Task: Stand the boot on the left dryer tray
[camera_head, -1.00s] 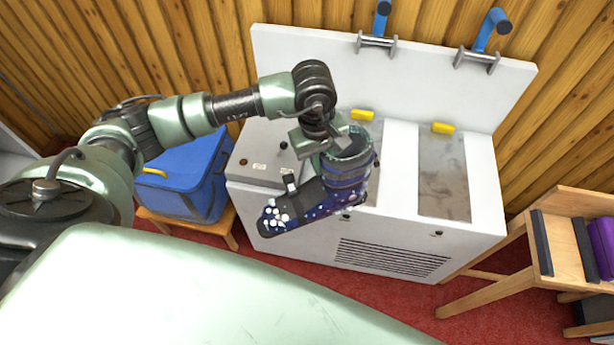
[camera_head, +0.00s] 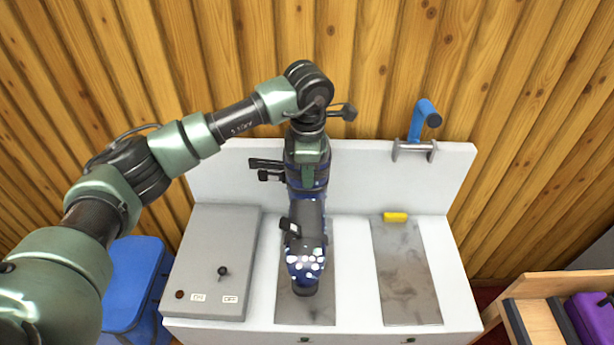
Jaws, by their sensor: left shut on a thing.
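The boot (camera_head: 307,219) is dark blue with white spots on the toe and a dark buckle strap. My left gripper (camera_head: 308,158) is shut on it at the cuff end, with the toe pointing toward me. The boot is over the left dryer tray (camera_head: 291,308), a grey mottled panel sunk in the white machine top, and covers much of it. I cannot tell whether the sole touches the tray. The right dryer tray (camera_head: 405,275) is empty, with a yellow block (camera_head: 396,217) at its back end. My right gripper is not in view.
A grey control box (camera_head: 213,262) with a switch stands left of the trays. The white back panel (camera_head: 385,180) rises behind, with a blue handle (camera_head: 422,120) on it.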

